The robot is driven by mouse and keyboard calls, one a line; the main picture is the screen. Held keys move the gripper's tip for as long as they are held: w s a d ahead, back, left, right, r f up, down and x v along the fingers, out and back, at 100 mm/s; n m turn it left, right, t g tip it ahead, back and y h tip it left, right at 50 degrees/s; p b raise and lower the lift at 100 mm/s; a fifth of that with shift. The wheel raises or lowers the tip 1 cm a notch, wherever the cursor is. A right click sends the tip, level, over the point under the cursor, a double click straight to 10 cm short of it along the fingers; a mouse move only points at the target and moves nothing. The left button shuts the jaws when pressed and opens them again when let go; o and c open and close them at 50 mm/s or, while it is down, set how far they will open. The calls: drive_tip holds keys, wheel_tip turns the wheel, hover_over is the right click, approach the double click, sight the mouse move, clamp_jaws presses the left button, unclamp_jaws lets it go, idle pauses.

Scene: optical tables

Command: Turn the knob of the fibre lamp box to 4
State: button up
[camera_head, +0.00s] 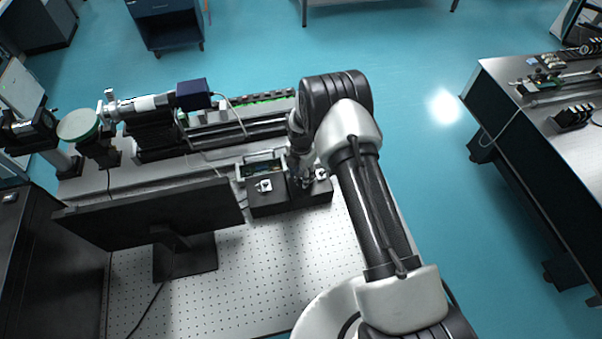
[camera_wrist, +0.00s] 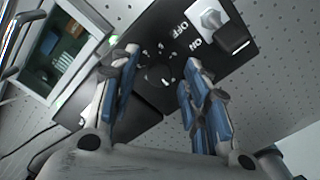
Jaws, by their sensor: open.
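The fibre lamp box (camera_head: 268,208) is a low black box on the perforated table; its right part is partly hidden by my arm. In the wrist view its black face (camera_wrist: 165,25) carries OFF and ON lettering and a white switch (camera_wrist: 212,18). A dark round knob (camera_wrist: 158,76) with small white marks around it lies between my fingers. I cannot read its setting. My gripper (camera_wrist: 162,60) is open, one finger on each side of the knob; contact is not clear. In the head view my gripper (camera_head: 303,182) is over the box, its fingers hard to make out.
A monitor (camera_head: 150,212) stands left of the box. Behind it are a rail assembly (camera_head: 215,132) and a blue-black camera block (camera_head: 193,94). A framed panel (camera_wrist: 62,45) shows at upper left in the wrist view.

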drive_tip(key=shift+f, duration=0.1)
drive_tip(key=shift+c, duration=0.3)
clamp_jaws()
drive_tip(key=shift+f+m+b, duration=0.1)
drive_tip(key=shift+m+b, duration=0.2)
drive_tip(key=shift+b, duration=0.2)
drive_tip(key=shift+f+m+b, duration=0.1)
drive_tip(key=shift+m+b, duration=0.9)
drive_tip(key=shift+b, duration=0.2)
drive_tip(key=m+b, duration=0.4)
drive_tip(key=m, duration=0.1)
drive_tip(key=shift+b, duration=0.4)
drive_tip(key=m+b, duration=0.2)
drive_tip(key=m, duration=0.2)
drive_tip(key=shift+m+b, duration=0.4)
drive_tip(key=shift+r+m+b, duration=0.2)
drive_tip(key=shift+m+b, duration=0.75)
drive_tip(key=shift+m, duration=1.35)
